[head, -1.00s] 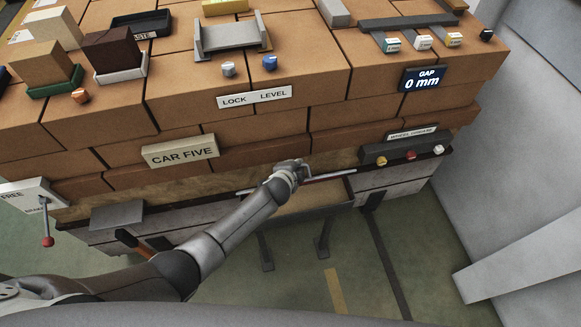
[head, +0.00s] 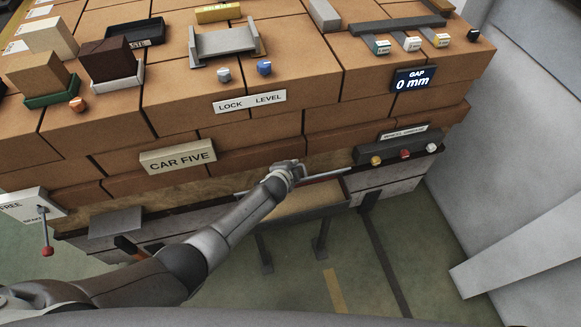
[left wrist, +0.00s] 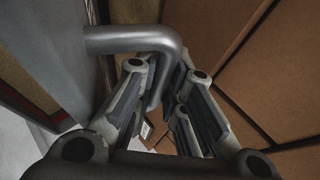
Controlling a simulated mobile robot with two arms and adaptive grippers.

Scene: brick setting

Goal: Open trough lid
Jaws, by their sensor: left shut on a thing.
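A trough (head: 312,207) with a pale inside sits at the front of the brick-stacked car, below the brick courses. A thin light-grey bar (head: 330,175) runs along its top edge; I cannot tell the lid apart from it. My left gripper (head: 291,171) is at this bar, near its middle. In the left wrist view, a bent grey handle rod (left wrist: 135,38) passes down between the fingers of my left gripper (left wrist: 165,105), which is shut on it. A flat grey surface (left wrist: 45,40) lies beside the rod. My right gripper is out of view.
A row of knobs on a dark panel (head: 398,148) is right of the trough. A red-knobbed lever (head: 46,235) hangs at the left. The "CAR FIVE" sign (head: 177,157) is above my forearm. A grey wall (head: 520,140) stands at the right; green floor (head: 300,285) is below.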

